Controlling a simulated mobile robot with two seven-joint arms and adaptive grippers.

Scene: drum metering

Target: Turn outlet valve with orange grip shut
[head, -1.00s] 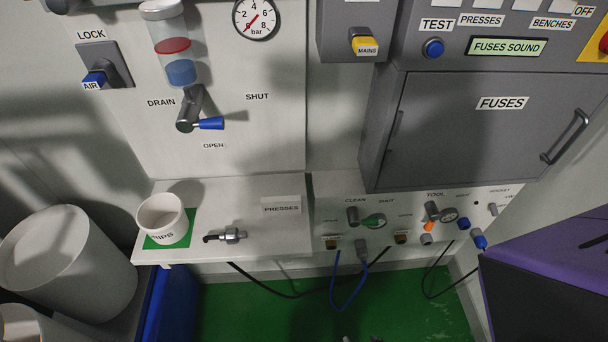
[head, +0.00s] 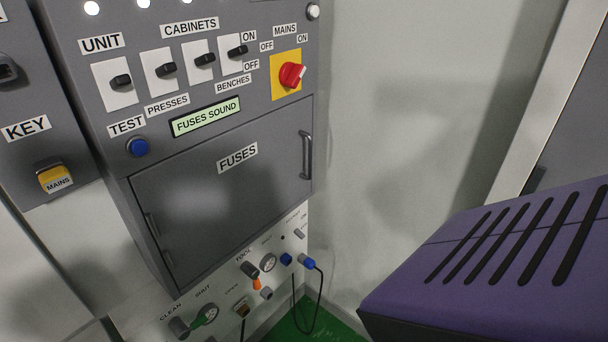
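The outlet valve with the orange grip (head: 257,284) is low on the white outlet panel (head: 222,293), below the fuse cabinet. It is small and seen from a steep angle; its orange grip points downward, and I cannot read its exact setting. Neither of my grippers is in view.
The grey fuse cabinet (head: 225,185) with its door handle (head: 306,155) overhangs the panel. A purple slotted housing (head: 500,260) fills the lower right. A blue connector (head: 307,261) trails a black hose over the green floor (head: 318,325). Bare wall is at right.

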